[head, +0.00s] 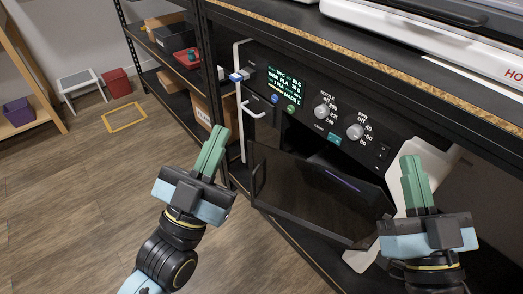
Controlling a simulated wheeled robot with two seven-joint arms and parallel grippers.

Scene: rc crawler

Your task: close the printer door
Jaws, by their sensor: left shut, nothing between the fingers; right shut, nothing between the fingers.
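The printer (325,115) is a black and white box on a shelf, with a lit screen and two knobs. Its dark, glossy door (315,200) stands open at an angle below the control panel, with a dark gap showing above it. A handle shape shows at the door's left end. My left gripper (215,140) is shut and empty, in front and to the left of the door. My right gripper (412,168) is shut and empty by the door's right end; whether it touches the printer or door I cannot tell.
The shelf post (211,75) stands left of the printer. A wood-edged shelf (370,48) runs above it. Another rack at the back left holds a red bin (186,58) and boxes.

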